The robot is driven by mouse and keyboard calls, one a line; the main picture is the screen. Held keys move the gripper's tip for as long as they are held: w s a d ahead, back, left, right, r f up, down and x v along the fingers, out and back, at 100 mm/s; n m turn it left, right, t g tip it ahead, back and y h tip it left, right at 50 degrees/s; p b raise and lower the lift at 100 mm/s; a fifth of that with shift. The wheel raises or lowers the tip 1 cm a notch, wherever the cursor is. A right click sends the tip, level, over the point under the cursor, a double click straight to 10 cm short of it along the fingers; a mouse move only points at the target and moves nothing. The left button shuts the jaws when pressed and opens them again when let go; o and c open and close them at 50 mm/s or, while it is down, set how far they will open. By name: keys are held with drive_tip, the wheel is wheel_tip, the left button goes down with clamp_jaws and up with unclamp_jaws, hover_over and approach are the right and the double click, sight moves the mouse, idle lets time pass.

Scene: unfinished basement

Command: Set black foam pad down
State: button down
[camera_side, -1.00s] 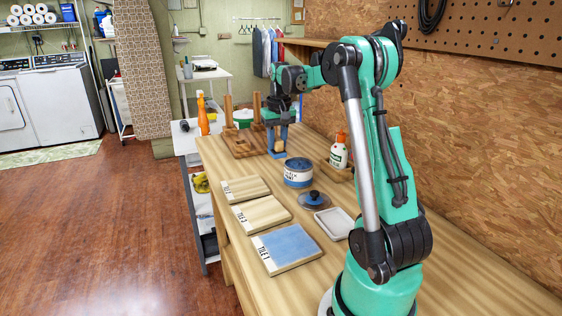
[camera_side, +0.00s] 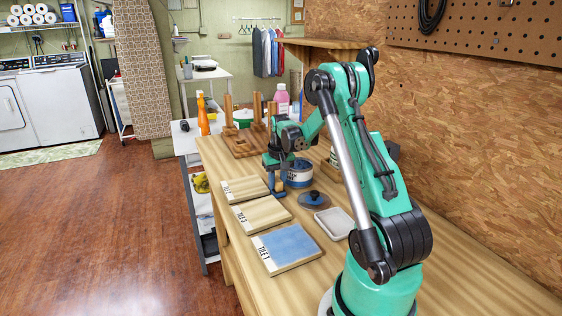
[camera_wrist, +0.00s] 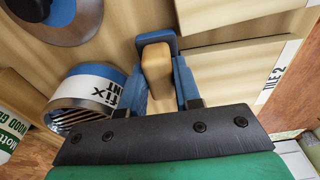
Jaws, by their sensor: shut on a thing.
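My gripper (camera_wrist: 160,85) is shut on a tan, wood-like block (camera_wrist: 155,68), which shows between its two blue fingers in the wrist view. A blue part shows just beyond the block; I cannot tell whether it is pad or finger. No black foam face shows. In the side view my gripper (camera_side: 277,183) points down between the blue-and-white paint can (camera_side: 299,173) and the plain rear tile (camera_side: 244,189), low over the bench. I cannot tell whether the held thing touches the bench.
The middle tile (camera_side: 262,213) is plain and the front tile (camera_side: 287,246) has a blue face. A lid with a dark knob (camera_side: 314,199) and a white tray (camera_side: 335,223) lie right of the tiles. A wooden peg rack (camera_side: 243,146) stands behind. Bench right of the tray is bare.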

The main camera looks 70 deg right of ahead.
sight(279, 182)
drive_tip(key=shift+f, duration=0.15)
drive_tip(key=c, duration=0.6)
unclamp_jaws()
wheel_tip(279, 182, up, 12)
drive_tip(key=s+a, duration=0.1)
drive_tip(key=a+n+t, duration=0.1)
drive_tip(key=a+n, duration=0.1)
drive_tip(key=a, duration=0.6)
drive_tip(key=w+a+r+n+t, duration=0.1)
drive_tip(key=a+n+t, duration=0.1)
drive_tip(key=a, duration=0.6)
drive_tip(key=w+a+r+n+t, duration=0.1)
drive_tip(key=a+n, duration=0.1)
drive_tip(key=a, duration=0.5)
drive_tip(key=shift+a+n, duration=0.4)
drive_tip(key=shift+o, duration=0.6)
drive_tip(key=s+a+f+n+t, duration=0.1)
drive_tip(key=s+a+n+t, duration=0.1)
drive_tip(key=a, duration=0.3)
drive_tip(key=shift+a+f+y, duration=0.3)
drive_tip(key=shift+f+y, duration=0.05)
drive_tip(key=shift+y, duration=0.05)
drive_tip(key=o, duration=0.4)
drive_tip(key=shift+s+a+f, duration=0.1)
drive_tip(key=shift+a, duration=0.15)
